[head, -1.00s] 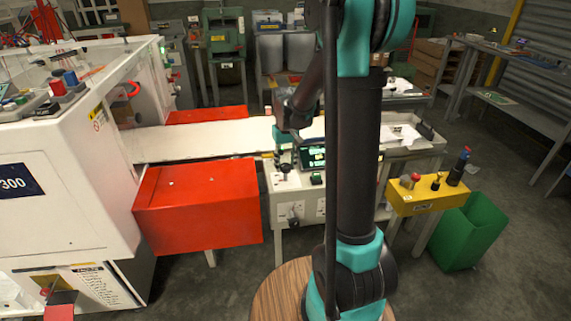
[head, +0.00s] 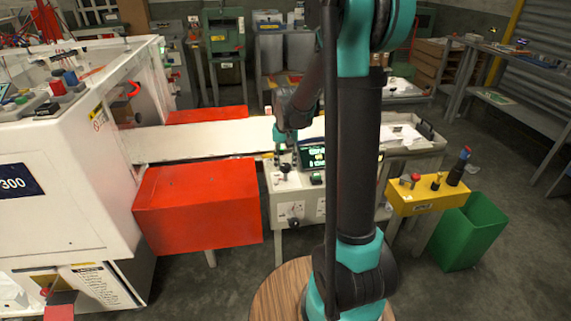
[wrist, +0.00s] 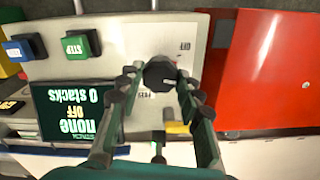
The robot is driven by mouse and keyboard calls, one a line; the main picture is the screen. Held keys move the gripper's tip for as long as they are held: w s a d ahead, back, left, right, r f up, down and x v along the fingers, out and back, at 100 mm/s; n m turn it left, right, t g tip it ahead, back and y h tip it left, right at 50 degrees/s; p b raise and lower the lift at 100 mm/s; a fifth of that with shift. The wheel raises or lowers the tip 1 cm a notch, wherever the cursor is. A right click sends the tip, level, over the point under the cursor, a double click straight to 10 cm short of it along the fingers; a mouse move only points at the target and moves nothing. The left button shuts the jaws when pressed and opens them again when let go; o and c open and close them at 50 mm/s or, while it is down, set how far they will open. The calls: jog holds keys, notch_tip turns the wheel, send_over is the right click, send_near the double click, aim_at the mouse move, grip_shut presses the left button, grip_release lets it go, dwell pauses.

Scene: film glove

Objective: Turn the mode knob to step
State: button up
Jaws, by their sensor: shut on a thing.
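The black mode knob (wrist: 158,72) stands on the pale control panel (wrist: 140,40), between the fingertips of my gripper (wrist: 157,76) in the wrist view. The fingers are shut on it from both sides. Small printed labels lie around the knob, partly hidden by it and the fingers, and I cannot read its setting. In the head view, the knob (head: 285,169) is small, with my gripper (head: 285,156) just above it.
A green button marked STEP (wrist: 81,45) and a blue button (wrist: 24,48) sit on the panel near the display. A red box (head: 200,205) stands left of the panel. A yellow control box (head: 428,197) and a green bin (head: 470,232) stand to the right.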

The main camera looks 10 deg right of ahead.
aim_at(286, 165)
jog(key=m, duration=0.3)
jog(key=shift+m, duration=2.2)
jog(key=o, duration=1.1)
jog(key=shift+o, duration=0.2)
notch_tip(286, 165, up, 12)
